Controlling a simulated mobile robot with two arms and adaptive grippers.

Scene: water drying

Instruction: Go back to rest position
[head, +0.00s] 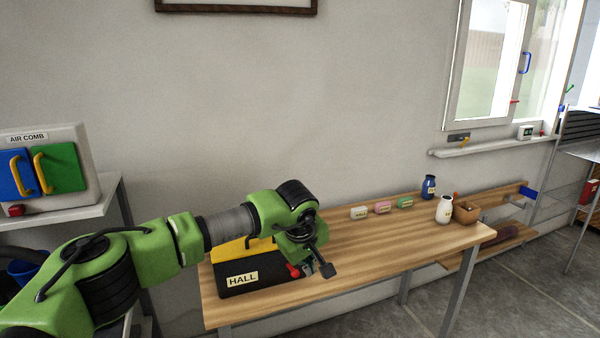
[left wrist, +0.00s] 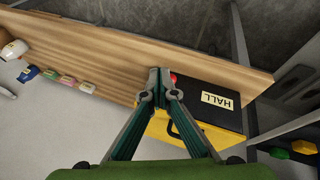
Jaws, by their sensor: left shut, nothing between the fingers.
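My left arm comes in from the left in the head view, and its gripper (head: 318,262) hangs over the wooden bench (head: 400,240). The left wrist view shows the two fingers of this gripper (left wrist: 159,72) meeting at the tips with nothing between them. A black and yellow box labelled HALL (head: 240,280) stands on the bench, partly hidden behind the arm; it also shows in the left wrist view (left wrist: 205,115), next to the fingers. A red part (head: 294,270) shows at its right end. I cannot tell whether the gripper touches the box. My right gripper is not in view.
Several small labelled blocks (head: 382,207), a blue bottle (head: 429,187), a white bottle (head: 445,210) and a wooden box (head: 466,211) stand on the bench's right half. A machine labelled AIR COMB (head: 75,150) sits on a shelf at left. The bench's front middle is clear.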

